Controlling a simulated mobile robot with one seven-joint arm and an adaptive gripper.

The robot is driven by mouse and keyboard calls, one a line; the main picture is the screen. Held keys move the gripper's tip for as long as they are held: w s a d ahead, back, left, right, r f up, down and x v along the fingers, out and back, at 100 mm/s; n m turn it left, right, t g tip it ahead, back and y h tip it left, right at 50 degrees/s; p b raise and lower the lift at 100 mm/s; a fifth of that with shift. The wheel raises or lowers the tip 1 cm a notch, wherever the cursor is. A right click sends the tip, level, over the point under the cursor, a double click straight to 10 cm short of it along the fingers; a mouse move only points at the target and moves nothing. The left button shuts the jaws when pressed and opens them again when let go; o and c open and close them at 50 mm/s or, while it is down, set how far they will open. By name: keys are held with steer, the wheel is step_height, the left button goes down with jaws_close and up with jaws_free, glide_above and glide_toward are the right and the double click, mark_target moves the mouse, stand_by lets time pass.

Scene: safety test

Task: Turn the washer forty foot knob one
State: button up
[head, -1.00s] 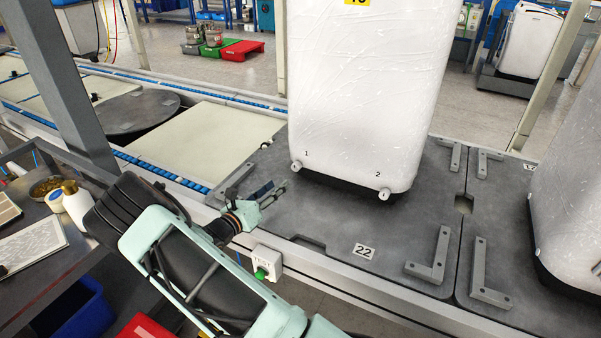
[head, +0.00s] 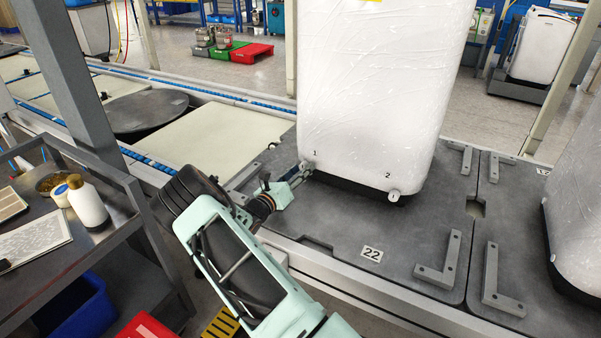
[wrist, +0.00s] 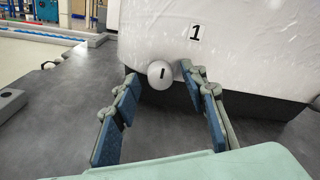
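The washer (head: 375,90) is a white wrapped unit on a dark pallet. Its foot knob one (head: 308,165) is a small white round knob at the lower left corner, below the printed "1". In the wrist view knob one (wrist: 160,74) shows a short, nearly upright dark mark. My gripper (wrist: 158,82) is open, with its fingertips on either side of the knob. The right finger looks very near it; I cannot tell whether it touches. The left finger has a clear gap. Foot knob two (head: 393,196) is at the right corner, away from my gripper.
The grey pallet plate (head: 330,215) carries a "22" label and raised L-shaped brackets (head: 438,262). Another white unit (head: 580,200) stands at the right. A cart (head: 110,240) with a white bottle (head: 87,203) is at the left.

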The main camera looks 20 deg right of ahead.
steer(key=shift+c, duration=0.3)
jaws_close()
steer(key=m, duration=0.5)
steer(key=shift+m+b, duration=0.3)
steer(key=shift+b, duration=0.1)
steer(key=m+y+b, duration=0.1)
steer(key=m, duration=0.4)
steer(key=shift+m, duration=0.4)
stand_by(0.3)
steer(key=shift+o, duration=0.3)
jaws_free()
